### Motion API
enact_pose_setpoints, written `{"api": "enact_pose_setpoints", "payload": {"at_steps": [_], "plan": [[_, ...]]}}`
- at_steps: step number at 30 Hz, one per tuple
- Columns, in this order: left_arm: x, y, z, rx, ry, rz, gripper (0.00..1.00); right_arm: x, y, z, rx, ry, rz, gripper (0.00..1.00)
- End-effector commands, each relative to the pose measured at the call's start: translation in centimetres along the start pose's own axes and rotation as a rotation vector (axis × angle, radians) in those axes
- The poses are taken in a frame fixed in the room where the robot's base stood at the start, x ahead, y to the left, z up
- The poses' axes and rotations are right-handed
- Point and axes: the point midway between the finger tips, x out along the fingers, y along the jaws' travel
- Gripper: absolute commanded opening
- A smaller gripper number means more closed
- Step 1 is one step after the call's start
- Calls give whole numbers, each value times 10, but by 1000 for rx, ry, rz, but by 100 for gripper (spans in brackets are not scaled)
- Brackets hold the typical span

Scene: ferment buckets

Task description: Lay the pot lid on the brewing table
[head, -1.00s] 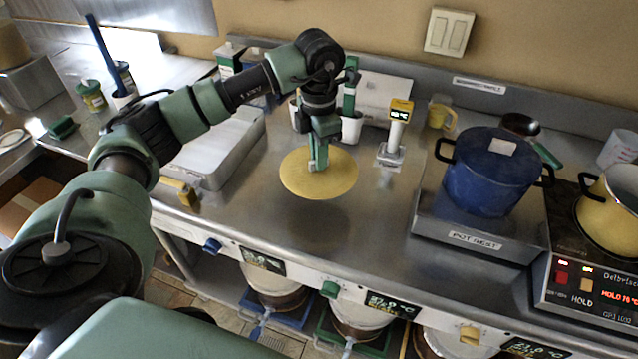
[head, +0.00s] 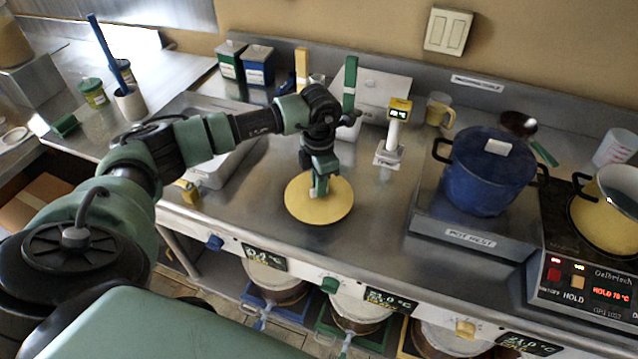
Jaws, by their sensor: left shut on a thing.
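The pot lid (head: 333,208) is a flat yellow disc in the middle of the head view. My left gripper (head: 319,189) points down at its centre and is shut on it, hiding its knob. The lid is level and low over the steel brewing table (head: 385,232), close to its front edge. I cannot tell for certain whether its underside touches the steel. My right gripper is not in view.
A blue pot (head: 487,172) stands on the pot rest to the right, beside a hot plate with a yellow pot (head: 608,212). A thermometer stand (head: 392,140) is behind the lid. A grey tray (head: 222,165) lies left. Clear steel lies right of the lid.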

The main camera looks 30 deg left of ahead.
Motion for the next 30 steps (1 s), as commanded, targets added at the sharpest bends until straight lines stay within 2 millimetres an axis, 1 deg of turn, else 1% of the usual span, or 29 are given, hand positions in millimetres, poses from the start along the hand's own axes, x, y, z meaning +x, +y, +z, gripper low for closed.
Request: {"api": "enact_pose_setpoints", "payload": {"at_steps": [2, 3, 4, 5, 13, 16, 17, 20, 30], "plan": [[4, 0, 0, 0, 0, 0, 0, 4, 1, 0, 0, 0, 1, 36], [2, 0, 0, 0, 0, 0, 21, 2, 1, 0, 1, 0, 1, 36], [2, 0, 0, 0, 0, 0, 29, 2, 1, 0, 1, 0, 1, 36], [2, 0, 0, 0, 0, 0, 31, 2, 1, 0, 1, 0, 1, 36], [1, 0, 0, 0, 0, 0, 31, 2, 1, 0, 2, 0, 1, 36], [-4, 0, 0, 0, 0, 0, 31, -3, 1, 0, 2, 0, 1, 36], [-4, 0, 0, 0, -2, 1, 31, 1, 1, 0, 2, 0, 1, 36], [-17, 1, 1, 0, -5, 2, 31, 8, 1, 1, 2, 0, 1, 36], [-89, 1, 1, 0, -5, 2, 31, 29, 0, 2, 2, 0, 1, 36]]}}
